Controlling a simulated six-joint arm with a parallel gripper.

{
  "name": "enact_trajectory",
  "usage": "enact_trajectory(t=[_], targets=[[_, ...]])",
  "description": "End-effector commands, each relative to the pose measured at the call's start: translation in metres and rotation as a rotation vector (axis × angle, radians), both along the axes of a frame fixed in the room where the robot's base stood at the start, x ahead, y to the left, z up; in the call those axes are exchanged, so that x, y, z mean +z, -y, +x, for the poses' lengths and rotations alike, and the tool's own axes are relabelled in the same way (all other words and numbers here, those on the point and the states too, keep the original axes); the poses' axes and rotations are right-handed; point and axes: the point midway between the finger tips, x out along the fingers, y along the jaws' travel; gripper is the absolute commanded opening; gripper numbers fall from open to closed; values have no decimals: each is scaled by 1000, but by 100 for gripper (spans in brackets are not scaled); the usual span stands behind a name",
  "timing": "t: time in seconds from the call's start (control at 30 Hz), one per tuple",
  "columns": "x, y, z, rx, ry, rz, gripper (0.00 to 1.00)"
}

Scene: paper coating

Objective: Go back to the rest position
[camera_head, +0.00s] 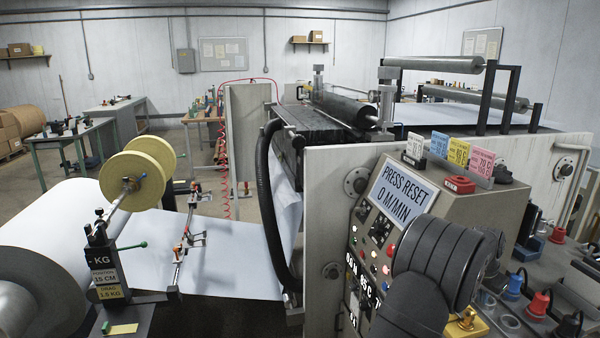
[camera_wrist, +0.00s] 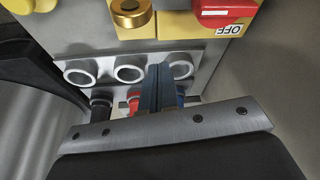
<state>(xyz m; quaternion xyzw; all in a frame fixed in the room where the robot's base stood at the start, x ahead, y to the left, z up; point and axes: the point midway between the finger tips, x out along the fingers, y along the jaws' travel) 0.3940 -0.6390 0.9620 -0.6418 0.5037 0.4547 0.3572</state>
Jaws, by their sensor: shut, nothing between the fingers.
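My gripper (camera_wrist: 158,72) shows in the wrist view as two slim dark blue-grey fingers, shut together with nothing between them. They stand in front of a panel with three round grey-rimmed sockets (camera_wrist: 129,70), over the gap between the middle and right ones. I cannot tell whether they touch it. In the head view my black arm rises at the lower right in front of the control console (camera_head: 455,195), and my gripper is hidden there. The console display (camera_head: 403,192) reads "PRESS RESET 0 M/MIN". No rest position is marked in view.
Close to the fingers are a red plug (camera_wrist: 133,103), a black plug (camera_wrist: 101,107), a brass knob (camera_wrist: 130,12) and a red OFF switch (camera_wrist: 224,12). A paper web (camera_head: 225,255) and yellow reel (camera_head: 133,180) lie left. Coloured plugs (camera_head: 538,304) crowd the right bench.

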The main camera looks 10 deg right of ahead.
Motion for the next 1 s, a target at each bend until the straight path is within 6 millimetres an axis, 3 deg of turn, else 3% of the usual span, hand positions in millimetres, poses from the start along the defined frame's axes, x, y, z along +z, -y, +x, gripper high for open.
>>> enact_trajectory(t=[0.13, 0.2, 0.47, 0.63, 1.0], targets=[[-31, 9, 1, 0, -2, 4, 0], [-37, 1, 0, 1, -1, 2, 0], [-35, -31, -4, 2, -1, 2, 0], [-36, -10, 6, 8, 0, 1, 0], [-35, -2, 13, 226, 0, 1, 0]])
